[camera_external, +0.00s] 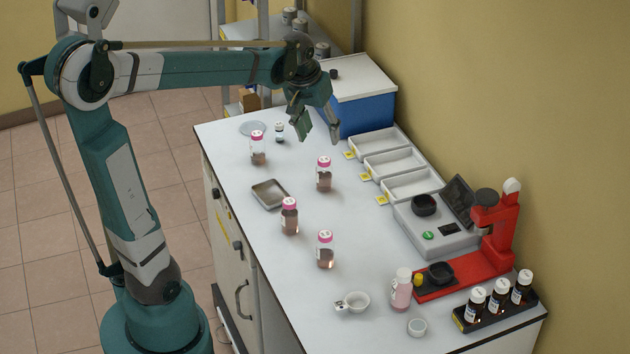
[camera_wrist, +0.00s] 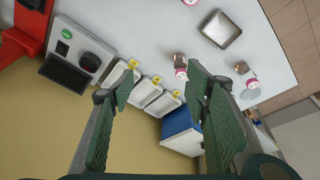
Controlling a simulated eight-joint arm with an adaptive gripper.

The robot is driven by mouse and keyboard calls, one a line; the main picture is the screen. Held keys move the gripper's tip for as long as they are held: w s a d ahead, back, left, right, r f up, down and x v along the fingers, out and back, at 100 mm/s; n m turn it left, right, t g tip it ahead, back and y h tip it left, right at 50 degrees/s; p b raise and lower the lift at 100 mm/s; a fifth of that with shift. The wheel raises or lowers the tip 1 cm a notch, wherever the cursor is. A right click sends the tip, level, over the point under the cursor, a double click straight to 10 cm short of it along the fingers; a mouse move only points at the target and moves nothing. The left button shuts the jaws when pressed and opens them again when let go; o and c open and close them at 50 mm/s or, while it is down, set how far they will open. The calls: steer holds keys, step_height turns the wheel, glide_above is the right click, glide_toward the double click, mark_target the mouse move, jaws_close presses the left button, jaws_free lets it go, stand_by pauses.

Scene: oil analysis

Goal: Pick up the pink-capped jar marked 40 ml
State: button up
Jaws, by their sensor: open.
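Several pink-capped jars with brownish contents stand upright on the white bench. In the external view there is a back left jar (camera_external: 257,150), a back middle jar (camera_external: 323,176), a jar by the metal tray (camera_external: 289,217) and a front jar (camera_external: 325,251). Their cap and label markings are too small to read, so I cannot tell which is 40 ml.
A small dark-capped vial (camera_external: 280,132) stands near the back left jar. White labelled trays (camera_external: 394,163), a scale (camera_external: 437,240), a red stand (camera_external: 499,240) and a blue box (camera_external: 367,117) line the right side.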

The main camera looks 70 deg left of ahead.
steer(key=a+f+n+g+p, duration=0.2)
steer(key=a+n+p, duration=0.2)
steer(key=a, duration=1.3)
steer(key=n+g+h+p, duration=0.1)
steer(key=n+h+p, duration=0.1)
steer(key=n+p, duration=0.15)
glide_above(257, 134)
step_height(257, 134, down, 5)
steer(key=shift+m, duration=0.25)
step_height(257, 134, down, 11)
steer(key=shift+r, duration=0.1)
steer(key=shift+f, duration=0.3)
steer(key=shift+f, duration=0.1)
steer(key=shift+f, duration=1.2)
steer(key=shift+f, duration=0.1)
steer(key=shift+f, duration=2.5)
